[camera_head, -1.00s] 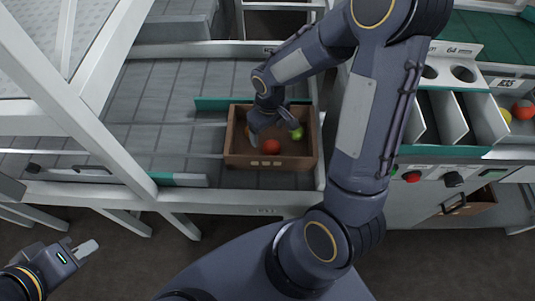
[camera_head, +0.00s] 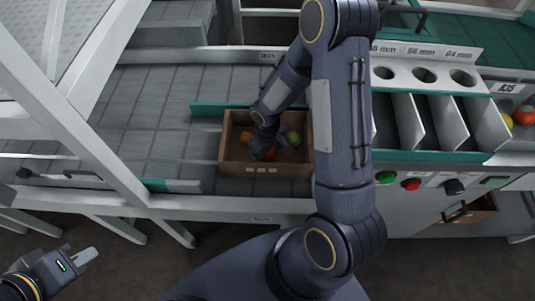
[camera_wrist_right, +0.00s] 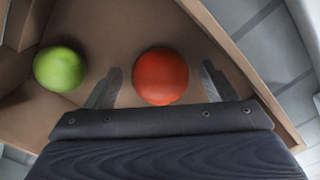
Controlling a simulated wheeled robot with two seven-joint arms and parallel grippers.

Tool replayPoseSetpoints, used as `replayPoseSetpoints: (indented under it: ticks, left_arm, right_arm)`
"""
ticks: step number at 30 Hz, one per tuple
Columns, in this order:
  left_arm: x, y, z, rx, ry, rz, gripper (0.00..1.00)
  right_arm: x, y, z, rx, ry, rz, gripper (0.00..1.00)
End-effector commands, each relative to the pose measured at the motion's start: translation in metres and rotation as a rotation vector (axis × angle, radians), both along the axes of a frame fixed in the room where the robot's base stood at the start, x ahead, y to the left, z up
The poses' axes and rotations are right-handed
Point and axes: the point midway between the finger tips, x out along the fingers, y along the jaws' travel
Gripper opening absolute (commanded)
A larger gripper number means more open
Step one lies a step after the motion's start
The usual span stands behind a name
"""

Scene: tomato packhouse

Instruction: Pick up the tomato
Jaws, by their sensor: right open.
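A red tomato (camera_wrist_right: 161,76) lies on the floor of the brown crate (camera_head: 232,169). In the right wrist view it sits between the two spread fingers of my right gripper (camera_wrist_right: 160,84), with gaps on both sides. In the head view my right gripper (camera_head: 262,147) reaches down into the crate and partly hides the red tomato (camera_head: 270,156). A green tomato (camera_wrist_right: 59,69) lies to the left in the wrist view and at the crate's right side in the head view (camera_head: 294,138). An orange tomato (camera_head: 246,137) is at the crate's left. My left gripper (camera_head: 78,256) is low at the left, away from the crate.
The crate stands on a grey conveyor (camera_head: 150,110), against a green strip (camera_head: 205,109). A sorting unit with holes and dividers (camera_head: 425,80) stands at right, with control buttons (camera_head: 411,184) below. A white frame post (camera_head: 105,150) crosses the left. The conveyor left of the crate is clear.

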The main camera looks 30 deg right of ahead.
Motion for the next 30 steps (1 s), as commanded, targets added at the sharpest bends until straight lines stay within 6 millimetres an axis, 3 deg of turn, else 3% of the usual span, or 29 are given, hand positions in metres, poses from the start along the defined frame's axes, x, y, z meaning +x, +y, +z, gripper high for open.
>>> replayPoseSetpoints:
  ticks: [2, 10, 20, 30]
  left_arm:
    - [0.0, 0.0, 0.0, 0.0, 0.0, 0.0, 0.0]
    - [0.0, 0.0, 0.0, 0.0, 0.0, 0.0, 0.0]
    - [0.0, 0.0, 0.001, 0.0, 0.0, 0.0, 0.0]
    - [0.0, 0.0, 0.013, 0.0, 0.0, 0.0, 0.0]
  right_arm:
    - [0.0, 0.0, 0.0, 0.0, 0.0, 0.0, 0.77]
    - [0.0, 0.0, 0.0, 0.0, 0.0, 0.0, 0.42]
    - [0.001, 0.0, 0.005, 0.001, -0.002, -0.001, 0.42]
    - [0.002, 0.0, 0.068, 0.001, -0.007, -0.001, 0.42]
